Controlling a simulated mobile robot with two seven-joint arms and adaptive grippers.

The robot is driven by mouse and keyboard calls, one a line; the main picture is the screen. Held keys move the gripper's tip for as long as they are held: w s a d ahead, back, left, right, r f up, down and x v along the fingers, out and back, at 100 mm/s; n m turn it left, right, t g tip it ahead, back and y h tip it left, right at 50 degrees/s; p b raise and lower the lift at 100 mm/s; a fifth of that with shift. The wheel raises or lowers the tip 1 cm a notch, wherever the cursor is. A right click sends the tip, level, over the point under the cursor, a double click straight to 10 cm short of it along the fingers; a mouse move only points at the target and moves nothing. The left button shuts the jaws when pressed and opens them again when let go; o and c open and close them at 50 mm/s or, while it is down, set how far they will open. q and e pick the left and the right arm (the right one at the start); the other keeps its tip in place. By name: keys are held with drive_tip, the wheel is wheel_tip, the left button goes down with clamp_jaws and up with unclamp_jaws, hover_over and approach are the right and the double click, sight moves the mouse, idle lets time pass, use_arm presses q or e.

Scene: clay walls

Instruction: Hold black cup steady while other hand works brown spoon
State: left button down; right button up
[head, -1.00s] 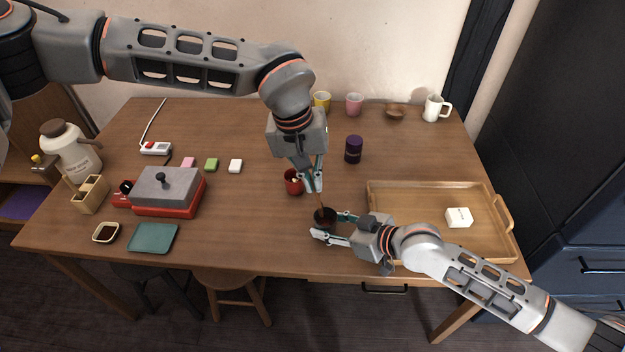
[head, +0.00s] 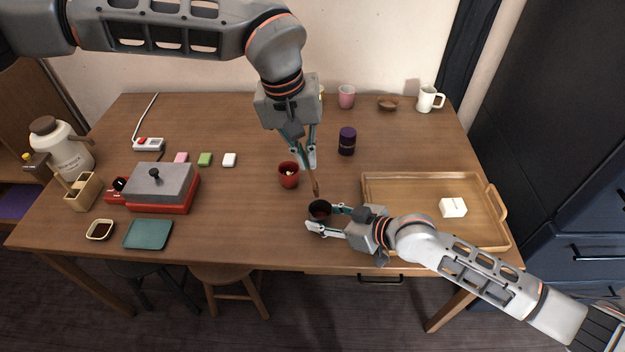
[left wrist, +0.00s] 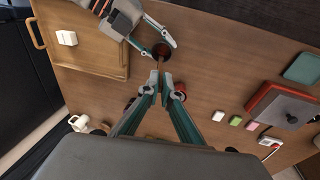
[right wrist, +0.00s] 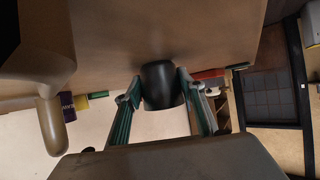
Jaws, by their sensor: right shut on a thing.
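The black cup (head: 320,211) stands on the table left of the tray, its dark opening facing up. My right gripper (head: 327,220) is shut on the cup from the right; the right wrist view shows the cup (right wrist: 160,86) between both fingers. My left gripper (head: 306,161) is shut on the brown spoon (head: 315,184), which hangs down, slightly tilted. In the head view the spoon's lower end shows just above the cup's far rim. In the left wrist view the spoon (left wrist: 160,63) runs from the fingertips toward the cup (left wrist: 161,48).
A red cup (head: 288,177) with something pale inside stands just left of my left gripper. A dark purple canister (head: 347,142) is behind. A wooden tray (head: 400,182) with a white box (head: 453,208) lies right. The table's front middle is clear.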

drive_tip(key=o, duration=0.9)
drive_tip(key=v, duration=1.2)
drive_tip(key=shift+s+a, duration=0.1)
